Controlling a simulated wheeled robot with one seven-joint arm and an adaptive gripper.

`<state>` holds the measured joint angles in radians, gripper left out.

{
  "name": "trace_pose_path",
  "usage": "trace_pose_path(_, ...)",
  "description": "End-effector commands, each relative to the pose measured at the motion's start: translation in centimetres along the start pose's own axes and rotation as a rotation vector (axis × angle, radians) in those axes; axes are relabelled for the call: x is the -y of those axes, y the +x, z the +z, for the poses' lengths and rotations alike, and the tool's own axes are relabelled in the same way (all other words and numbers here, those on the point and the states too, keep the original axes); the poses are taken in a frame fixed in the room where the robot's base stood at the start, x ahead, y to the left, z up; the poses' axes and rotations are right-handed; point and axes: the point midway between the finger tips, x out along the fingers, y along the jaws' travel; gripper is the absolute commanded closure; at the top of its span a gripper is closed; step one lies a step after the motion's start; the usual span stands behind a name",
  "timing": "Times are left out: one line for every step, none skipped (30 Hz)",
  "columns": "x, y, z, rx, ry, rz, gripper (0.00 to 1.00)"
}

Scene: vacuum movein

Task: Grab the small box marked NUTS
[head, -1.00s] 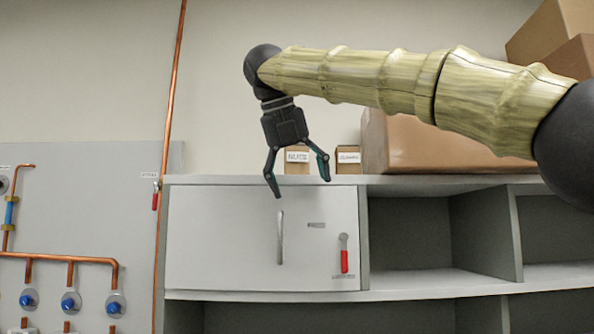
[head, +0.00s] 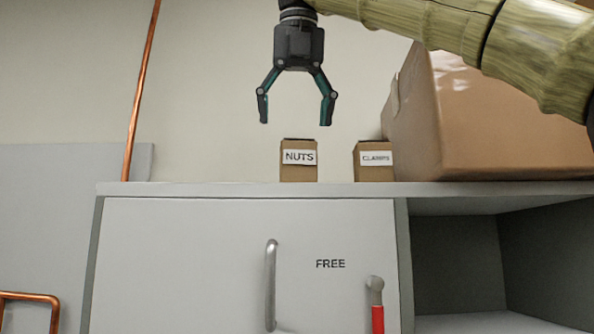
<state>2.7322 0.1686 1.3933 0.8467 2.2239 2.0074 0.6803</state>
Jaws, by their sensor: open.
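The small box marked NUTS (head: 299,172) is a brown carton with a white label. It stands upright on top of the grey cabinet (head: 200,190), near the front edge. My gripper (head: 296,120) is open and empty, pointing down. In the picture it hangs just above the NUTS box, with clear space between the fingertips and the box top. I cannot tell how far they are apart in depth.
A similar small box labelled CLAMPS (head: 375,172) stands to the right. A large brown box (head: 500,130) is close beside it. The cabinet top left of NUTS is clear. The cabinet door has a handle (head: 271,285) and a red lever (head: 377,318).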

Motion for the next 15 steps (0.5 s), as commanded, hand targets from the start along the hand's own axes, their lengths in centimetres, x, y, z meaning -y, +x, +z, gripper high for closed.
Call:
trace_pose_path(0.1, 1.2, 0.0, -0.004, -0.002, 0.003, 0.20)
trace_pose_path(0.1, 1.6, 0.0, -0.002, -0.001, 0.002, 0.20)
trace_pose_path(0.2, 1.6, 0.1, -0.001, 0.000, 0.000, 0.20)
trace_pose_path(0.2, 2.0, 0.1, -0.001, 0.000, -0.001, 0.20)
trace_pose_path(0.2, 2.3, 0.1, -0.001, 0.000, -0.001, 0.20)
trace_pose_path(0.1, 2.7, 0.1, 0.000, -0.001, -0.001, 0.20)
trace_pose_path(0.1, 3.0, 0.1, 0.000, -0.001, 0.000, 0.20)
trace_pose_path(0.1, 3.2, 0.1, 0.000, 0.000, 0.000, 0.20)
trace_pose_path(0.1, 3.4, 0.1, -0.001, 0.000, 0.000, 0.20)
trace_pose_path(0.1, 3.6, 0.1, -0.001, -0.001, 0.000, 0.20)
trace_pose_path(0.1, 3.7, 0.1, -0.001, -0.001, 0.000, 0.20)
trace_pose_path(0.1, 3.8, 0.1, 0.000, -0.001, 0.000, 0.20)
trace_pose_path(0.1, 3.9, 0.1, 0.000, -0.001, 0.000, 0.20)
trace_pose_path(0.1, 3.9, 0.1, 0.000, -0.001, 0.001, 0.20)
trace_pose_path(0.1, 4.0, 0.1, 0.000, -0.001, 0.001, 0.20)
